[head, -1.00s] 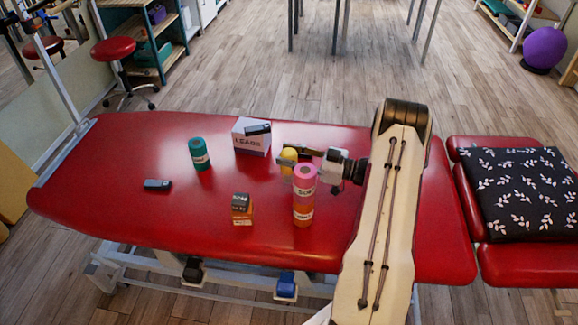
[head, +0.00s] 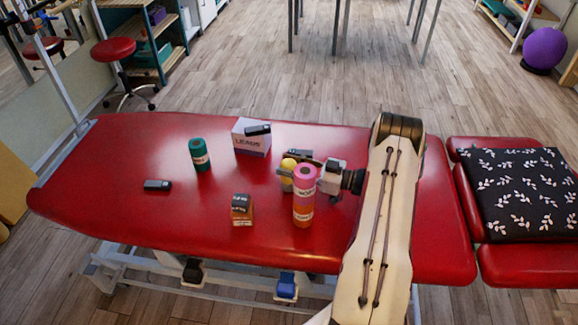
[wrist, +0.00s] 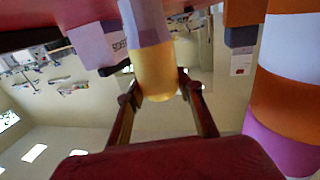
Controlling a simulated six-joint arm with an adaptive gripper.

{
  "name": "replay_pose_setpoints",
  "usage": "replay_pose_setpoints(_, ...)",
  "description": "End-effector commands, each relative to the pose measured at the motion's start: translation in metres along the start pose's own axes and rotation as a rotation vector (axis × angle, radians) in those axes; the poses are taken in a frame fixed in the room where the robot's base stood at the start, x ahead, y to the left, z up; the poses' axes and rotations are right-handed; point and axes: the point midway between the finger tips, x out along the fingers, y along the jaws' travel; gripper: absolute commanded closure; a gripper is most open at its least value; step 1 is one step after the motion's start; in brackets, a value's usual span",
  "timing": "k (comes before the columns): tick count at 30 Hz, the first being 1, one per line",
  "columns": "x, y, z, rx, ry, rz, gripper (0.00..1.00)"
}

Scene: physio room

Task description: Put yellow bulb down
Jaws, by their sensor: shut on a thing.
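The yellow bulb (head: 287,170) shows in the head view just behind and left of the pink roll, which hides part of it. My gripper (head: 290,168) is shut on the bulb, reaching in from the right. In the wrist view the bulb (wrist: 154,78) sits between the two fingertips (wrist: 158,88), with a pale lilac part above its yellow part. It is low over the red treatment table (head: 120,215); I cannot tell whether it touches the surface.
A pink roll (head: 304,182) stands on an orange roll (head: 302,215), close beside my gripper. The LEADS box (head: 251,143) with a dark item on top is behind left. The table's left part is clear.

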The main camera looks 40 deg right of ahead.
Motion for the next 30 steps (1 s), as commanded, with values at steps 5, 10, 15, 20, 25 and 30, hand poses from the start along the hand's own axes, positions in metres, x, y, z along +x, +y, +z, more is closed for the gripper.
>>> replay_pose_setpoints(5, 0.0, 0.0003, 0.0028, -0.001, 0.001, 0.0, 1.0)
replay_pose_setpoints(10, 0.0, 0.0002, 0.0026, -0.001, 0.001, 0.0, 1.0)
replay_pose_setpoints(15, 0.0, 0.0002, 0.0053, -0.001, 0.001, 0.0, 1.0)
replay_pose_setpoints(20, 0.0, 0.0001, 0.0062, 0.0, 0.0, 0.0, 0.48)
replay_pose_setpoints(25, 0.0, 0.0001, 0.0061, 0.0, 0.0, 0.0, 0.48)
replay_pose_setpoints(30, 0.0, 0.0001, 0.0057, 0.0, 0.0, 0.0, 0.48)
